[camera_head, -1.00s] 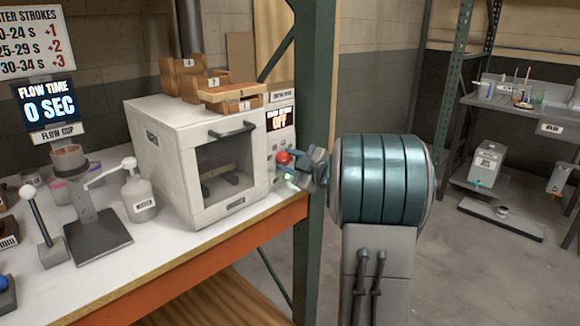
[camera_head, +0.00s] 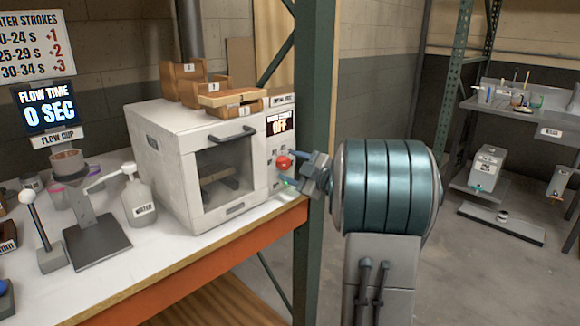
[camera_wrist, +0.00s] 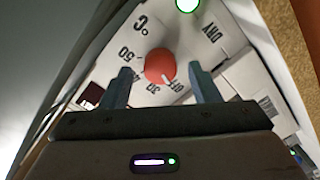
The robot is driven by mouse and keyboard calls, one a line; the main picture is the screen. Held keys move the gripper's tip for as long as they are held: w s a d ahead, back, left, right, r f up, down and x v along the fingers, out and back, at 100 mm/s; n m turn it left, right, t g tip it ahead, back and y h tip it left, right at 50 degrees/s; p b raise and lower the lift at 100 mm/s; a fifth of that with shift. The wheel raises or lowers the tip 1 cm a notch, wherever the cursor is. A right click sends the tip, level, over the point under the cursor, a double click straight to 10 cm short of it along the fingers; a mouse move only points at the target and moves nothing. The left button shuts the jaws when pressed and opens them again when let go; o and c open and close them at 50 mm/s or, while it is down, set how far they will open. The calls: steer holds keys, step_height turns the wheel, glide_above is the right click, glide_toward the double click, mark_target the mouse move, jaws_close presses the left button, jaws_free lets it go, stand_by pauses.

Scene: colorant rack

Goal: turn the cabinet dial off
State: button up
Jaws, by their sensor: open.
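The white cabinet (camera_head: 165,150) stands on the bench, with a dark glass door and a dark handle on its front. Its red dial (camera_head: 283,162) is on the panel right of the door. In the wrist view the dial (camera_wrist: 160,66) has a white pointer mark at its lower right, by the "OFF" lettering, with "30", "40", "50" and "°C" around it. My gripper (camera_head: 285,168) is at the panel. In the wrist view its open fingers (camera_wrist: 158,75) stand on both sides of the dial, with gaps visible.
Wooden boxes (camera_head: 180,82) sit on the cabinet. A white pump bottle (camera_head: 138,203) and a flow cup stand (camera_head: 95,240) are to its left. A green rack post (camera_head: 308,230) stands close to my arm.

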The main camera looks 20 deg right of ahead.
steer(key=v, duration=1.2)
steer(key=shift+s, duration=0.25)
steer(key=shift+d, duration=0.1)
steer(key=w+a+r+m+g+h+p, duration=0.15)
steer(key=a+r+m+h+p, duration=0.25)
steer(key=r+m+h+p, duration=0.4)
steer(key=s+a+f+m+g+y+p, duration=0.1)
steer(key=s+a+f+m+g+p, duration=0.2)
steer(key=s+a+g, duration=0.3)
steer(key=s+a+f+m+g+y+p, duration=0.1)
steer(key=s+a+f+m+g+p, duration=0.2)
steer(key=s+a, duration=1)
steer(key=s+g, duration=0.3)
steer(key=shift+s+p, duration=0.3)
